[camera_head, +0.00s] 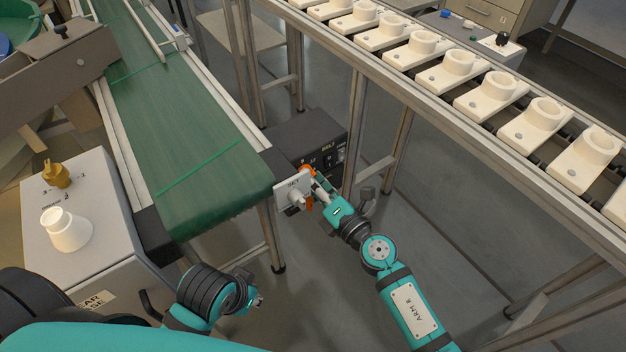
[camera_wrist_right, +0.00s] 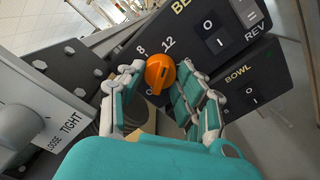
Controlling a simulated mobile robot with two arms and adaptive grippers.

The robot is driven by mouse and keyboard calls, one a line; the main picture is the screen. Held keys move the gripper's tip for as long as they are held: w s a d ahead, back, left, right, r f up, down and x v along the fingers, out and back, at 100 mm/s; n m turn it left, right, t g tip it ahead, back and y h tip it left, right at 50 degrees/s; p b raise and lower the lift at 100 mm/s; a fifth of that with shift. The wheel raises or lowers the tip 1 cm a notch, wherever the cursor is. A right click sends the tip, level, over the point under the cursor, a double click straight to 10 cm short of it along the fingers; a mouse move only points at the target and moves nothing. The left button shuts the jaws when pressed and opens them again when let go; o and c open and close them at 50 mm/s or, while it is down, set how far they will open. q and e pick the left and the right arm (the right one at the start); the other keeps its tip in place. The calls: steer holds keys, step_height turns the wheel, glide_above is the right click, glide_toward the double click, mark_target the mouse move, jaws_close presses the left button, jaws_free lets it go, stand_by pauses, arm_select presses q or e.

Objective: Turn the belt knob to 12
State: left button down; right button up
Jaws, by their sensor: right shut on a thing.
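The orange belt knob (camera_wrist_right: 160,74) sits on the front of a dark control box (camera_wrist_right: 185,25) marked with 8 and 12 above the knob. In the right wrist view my right gripper (camera_wrist_right: 160,70) has one finger on each side of the knob and is shut on it. I cannot tell exactly which mark the knob points to. In the head view the knob (camera_head: 307,172) is partly hidden by my right gripper (camera_head: 318,186), at the dark box (camera_head: 300,131). My left gripper (camera_head: 258,300) is low in the head view, away from the box; its jaws are too small to read.
A green conveyor belt (camera_head: 185,125) ends left of the box. A pale plate with a lever (camera_head: 292,188) stands close beside my right gripper; the wrist view shows its LOOSE and TIGHT marks (camera_wrist_right: 62,132). A metal frame leg (camera_head: 355,130) stands close right of the box.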

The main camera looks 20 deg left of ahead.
steer(key=shift+f, duration=0.15)
steer(key=o, duration=1.1)
steer(key=shift+o, duration=0.2)
steer(key=v, duration=1.2)
